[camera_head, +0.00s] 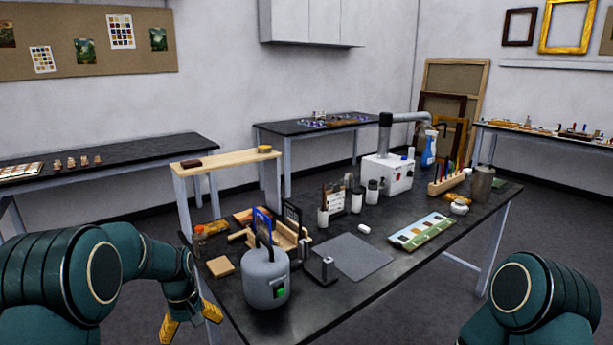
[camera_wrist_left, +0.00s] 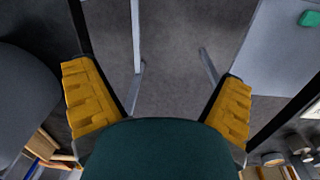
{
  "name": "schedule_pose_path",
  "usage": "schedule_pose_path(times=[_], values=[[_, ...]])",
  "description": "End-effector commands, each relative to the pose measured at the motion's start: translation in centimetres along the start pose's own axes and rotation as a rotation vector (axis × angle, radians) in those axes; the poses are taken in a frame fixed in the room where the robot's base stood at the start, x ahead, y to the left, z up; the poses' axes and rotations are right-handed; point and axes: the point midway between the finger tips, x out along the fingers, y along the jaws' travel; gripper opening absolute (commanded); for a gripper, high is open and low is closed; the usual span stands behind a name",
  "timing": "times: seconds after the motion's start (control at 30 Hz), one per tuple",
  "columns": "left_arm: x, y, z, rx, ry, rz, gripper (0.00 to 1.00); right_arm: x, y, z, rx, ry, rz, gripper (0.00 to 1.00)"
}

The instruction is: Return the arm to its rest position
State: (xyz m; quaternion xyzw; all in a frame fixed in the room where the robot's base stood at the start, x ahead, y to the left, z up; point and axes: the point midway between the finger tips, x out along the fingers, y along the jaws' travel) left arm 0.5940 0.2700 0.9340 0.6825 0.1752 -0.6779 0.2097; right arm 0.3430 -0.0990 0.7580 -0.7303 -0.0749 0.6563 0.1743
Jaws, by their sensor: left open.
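My left gripper (camera_head: 190,320) hangs low at the front left corner of the dark worktable (camera_head: 255,325), in front of its edge. Its two yellow fingers are spread apart. In the left wrist view the open fingers (camera_wrist_left: 157,85) have only floor and a pale table leg showing between them, and nothing is held. My left arm (camera_head: 110,265) is bent at the left of the head view. Part of my right arm (camera_head: 530,300) shows at the lower right; its gripper is out of view.
A grey rounded pot (camera_head: 266,279) stands near the table's left front edge. A white box with a duct (camera_head: 388,173) stands behind. Floor is open at the lower right.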

Motion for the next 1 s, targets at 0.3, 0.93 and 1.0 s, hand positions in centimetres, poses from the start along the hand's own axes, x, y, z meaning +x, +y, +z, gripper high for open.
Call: schedule_pose_path(times=[0.3, 0.93, 1.0], values=[[13.4, 1.0, 11.9, 0.200, -0.036, 0.127, 0.96, 0.0, 0.0, 0.0, 0.000, 0.000, 0.000, 0.47], [17.8, 0.6, 30.3, 0.406, 0.002, 0.324, 0.96, 0.0, 0.0, 0.0, 0.000, 0.000, 0.000, 0.47], [17.8, 0.6, 30.3, 0.405, 0.002, 0.324, 0.96, 0.0, 0.0, 0.0, 0.000, 0.000, 0.000, 0.47]])
